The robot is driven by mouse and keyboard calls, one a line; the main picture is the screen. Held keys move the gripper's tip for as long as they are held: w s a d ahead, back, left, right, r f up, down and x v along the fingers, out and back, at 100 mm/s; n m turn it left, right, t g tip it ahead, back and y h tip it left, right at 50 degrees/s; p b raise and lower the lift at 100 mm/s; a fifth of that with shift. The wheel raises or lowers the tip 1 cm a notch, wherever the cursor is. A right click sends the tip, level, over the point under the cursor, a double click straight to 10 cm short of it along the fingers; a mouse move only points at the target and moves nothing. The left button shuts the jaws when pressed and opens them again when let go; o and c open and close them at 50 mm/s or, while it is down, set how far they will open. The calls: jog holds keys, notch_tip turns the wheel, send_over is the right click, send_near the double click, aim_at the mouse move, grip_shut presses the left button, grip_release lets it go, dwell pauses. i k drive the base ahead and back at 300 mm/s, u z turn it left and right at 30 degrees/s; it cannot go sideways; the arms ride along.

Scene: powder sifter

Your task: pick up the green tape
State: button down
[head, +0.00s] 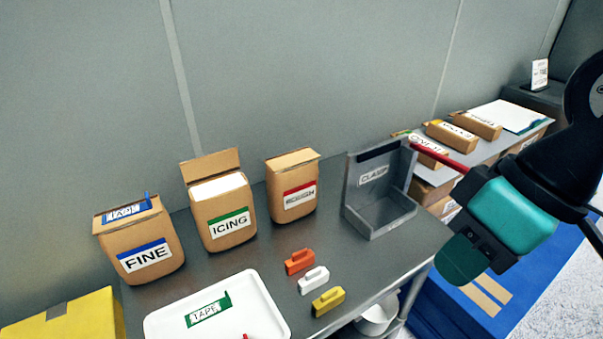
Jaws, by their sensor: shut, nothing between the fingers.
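The green tape (208,311) is a flat strip with a white label reading TAPE and a green edge. It lies on the white tray (268,290) at the bottom of the head view. My gripper (462,260) is at the right, far to the right of the tray and above the table's right edge. It is shut with nothing held. Its fingertips are dark and hard to make out.
Boxes marked FINE (148,258), with blue tape on top, ICING (230,224) and red-labelled (294,196) stand behind the tray. A grey CLASP-like-labelled holder (381,222) and orange (299,262), white (313,281) and yellow (328,301) pieces lie between tray and gripper.

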aim_at(197, 317)
jog(key=z, duration=0.05)
jog(key=k, duration=0.35)
jog(key=u, duration=0.5)
jog(key=i, duration=1)
jog(key=z, duration=0.05)
jog(key=k, duration=1)
jog(key=z, duration=0.7)
jog(key=i, duration=0.6)
jog(key=u, duration=1.5)
